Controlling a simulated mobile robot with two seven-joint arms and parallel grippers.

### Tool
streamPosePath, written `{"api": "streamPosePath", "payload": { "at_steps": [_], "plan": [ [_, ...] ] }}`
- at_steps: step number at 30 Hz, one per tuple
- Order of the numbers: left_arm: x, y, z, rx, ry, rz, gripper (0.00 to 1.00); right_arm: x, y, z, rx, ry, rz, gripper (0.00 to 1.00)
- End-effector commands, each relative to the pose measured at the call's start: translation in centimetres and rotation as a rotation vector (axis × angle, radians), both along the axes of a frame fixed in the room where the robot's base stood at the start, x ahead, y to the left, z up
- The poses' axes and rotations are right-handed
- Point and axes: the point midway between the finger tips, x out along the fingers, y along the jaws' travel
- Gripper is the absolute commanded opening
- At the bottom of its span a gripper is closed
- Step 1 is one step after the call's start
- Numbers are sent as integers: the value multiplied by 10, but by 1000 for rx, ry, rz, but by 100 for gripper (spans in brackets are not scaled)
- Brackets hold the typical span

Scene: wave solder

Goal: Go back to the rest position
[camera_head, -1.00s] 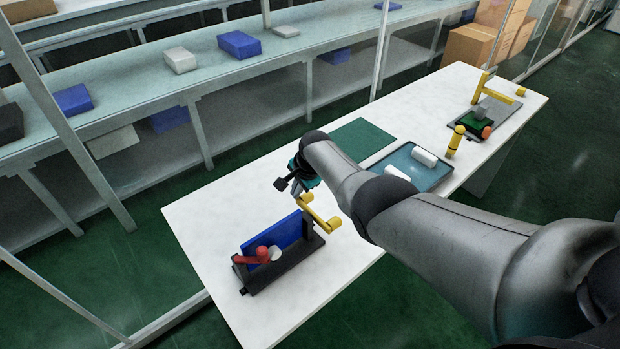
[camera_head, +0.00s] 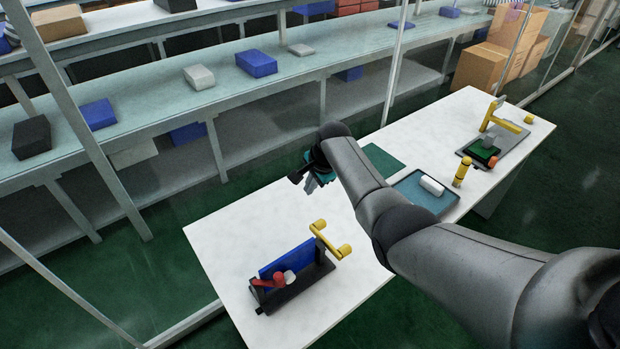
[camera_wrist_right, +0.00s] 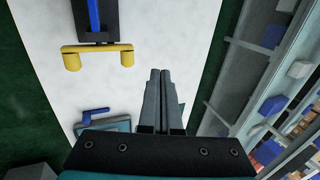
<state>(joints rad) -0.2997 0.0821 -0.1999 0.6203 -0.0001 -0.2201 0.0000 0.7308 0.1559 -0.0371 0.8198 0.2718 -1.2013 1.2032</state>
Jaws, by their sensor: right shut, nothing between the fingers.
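My right arm crosses the head view from the lower right. Its gripper (camera_head: 310,181) is above the white table (camera_head: 235,231), beyond the black fixture and apart from it. In the wrist view the two fingers of the right gripper (camera_wrist_right: 160,75) lie side by side, shut and empty. The black fixture (camera_head: 300,292) holds an upright blue panel (camera_head: 286,258), with a red handle (camera_head: 273,281) in front and a yellow handle (camera_head: 326,240) at its right end. The yellow handle also shows in the wrist view (camera_wrist_right: 97,49). My left gripper is not in view.
A blue tray (camera_head: 408,190) with a white block (camera_head: 431,186) lies right of the arm, beside a green mat (camera_head: 379,158). A yellow-black post (camera_head: 461,173) and a second yellow-handled fixture (camera_head: 503,121) stand farther right. Table left of the gripper is clear.

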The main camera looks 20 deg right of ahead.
Motion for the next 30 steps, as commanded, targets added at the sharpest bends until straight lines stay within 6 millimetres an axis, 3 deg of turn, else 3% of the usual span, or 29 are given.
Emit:
{"api": "streamPosePath", "payload": {
  "at_steps": [8, 14, 23, 30],
  "plan": [
    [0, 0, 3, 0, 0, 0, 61, -1, 0, 11, -1, 2, 0, 0],
    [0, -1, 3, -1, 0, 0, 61, -15, 2, -1, -37, 4, 64, 0],
    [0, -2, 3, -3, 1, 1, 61, -94, 19, -38, -210, 2, 424, 0],
    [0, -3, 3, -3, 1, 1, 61, -172, 36, -46, -333, -3, 728, 0]
  ]
}}
